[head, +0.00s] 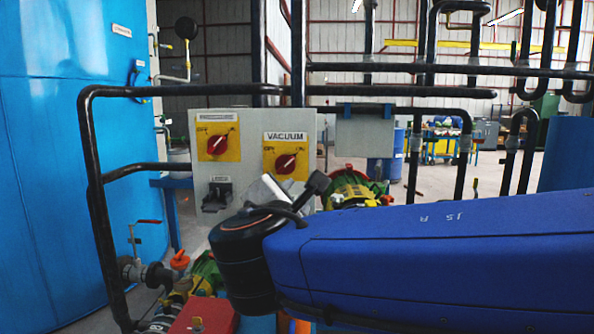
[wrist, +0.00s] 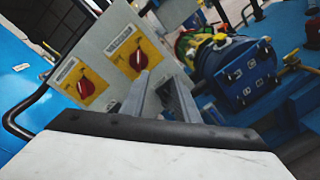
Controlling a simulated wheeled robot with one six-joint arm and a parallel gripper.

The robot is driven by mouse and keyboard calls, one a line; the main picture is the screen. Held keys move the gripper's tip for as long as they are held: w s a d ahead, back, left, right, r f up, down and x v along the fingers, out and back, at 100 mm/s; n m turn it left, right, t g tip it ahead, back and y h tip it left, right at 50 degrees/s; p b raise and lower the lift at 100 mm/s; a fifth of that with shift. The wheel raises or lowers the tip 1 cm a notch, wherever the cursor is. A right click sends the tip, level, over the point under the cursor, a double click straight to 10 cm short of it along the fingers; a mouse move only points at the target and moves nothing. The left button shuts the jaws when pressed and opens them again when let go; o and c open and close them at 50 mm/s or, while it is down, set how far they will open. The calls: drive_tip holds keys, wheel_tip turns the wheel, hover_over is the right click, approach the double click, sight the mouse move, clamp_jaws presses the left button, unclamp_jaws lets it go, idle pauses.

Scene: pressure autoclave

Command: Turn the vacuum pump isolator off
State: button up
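The vacuum isolator is a red rotary knob (head: 287,163) on a yellow plate under a "VACUUM" label, on the right of the grey panel (head: 258,120). Its grip slants up to the right, toward the ON mark. It also shows in the wrist view as the right-hand red knob (wrist: 138,60). My gripper (head: 273,188) is just below the vacuum plate in the head view, partly hidden by my arm. In the wrist view my gripper (wrist: 156,80) has its two grey fingers apart with nothing between them. The fingertips appear below and right of the knob, not touching it.
A second red knob (head: 214,144) on a yellow plate sits left of the vacuum one, with a black switch (head: 217,196) below it. Black pipes (head: 95,190) frame the panel. A blue tank (head: 60,150) stands left. A blue machine (wrist: 235,75) lies right of the panel.

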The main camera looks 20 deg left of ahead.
sight(284, 167)
drive_tip(key=s+a+r+n+y, duration=0.1)
drive_tip(key=s+a+r+n, duration=0.1)
drive_tip(key=s+a, duration=0.1)
drive_tip(key=shift+t, duration=0.3)
drive_tip(key=x, duration=1.7)
drive_tip(key=shift+w+a+f, duration=0.1)
drive_tip(key=shift+w+a, duration=0.15)
drive_tip(key=shift+a, duration=0.15)
clamp_jaws()
